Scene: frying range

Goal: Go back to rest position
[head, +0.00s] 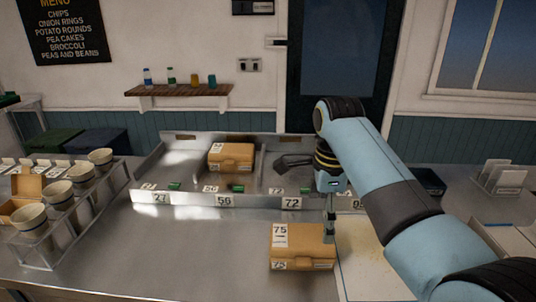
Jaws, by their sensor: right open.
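My right arm comes in from the right, and its gripper (307,199) is open. One dark finger points left over the divided metal tray, and the other hangs down at the right end of an orange-brown carton (298,240) labelled 75. I cannot tell whether that finger touches the carton. The carton is closed and sits on the steel counter in front of the tray. My left gripper is not in view.
The divided metal tray (172,198) has front labels including 27, 56 and 72; another closed carton (231,155) stands in it. A rack of cups (60,194) is at left. A pale board (360,262) lies under my right arm. The front-left counter (170,255) is clear.

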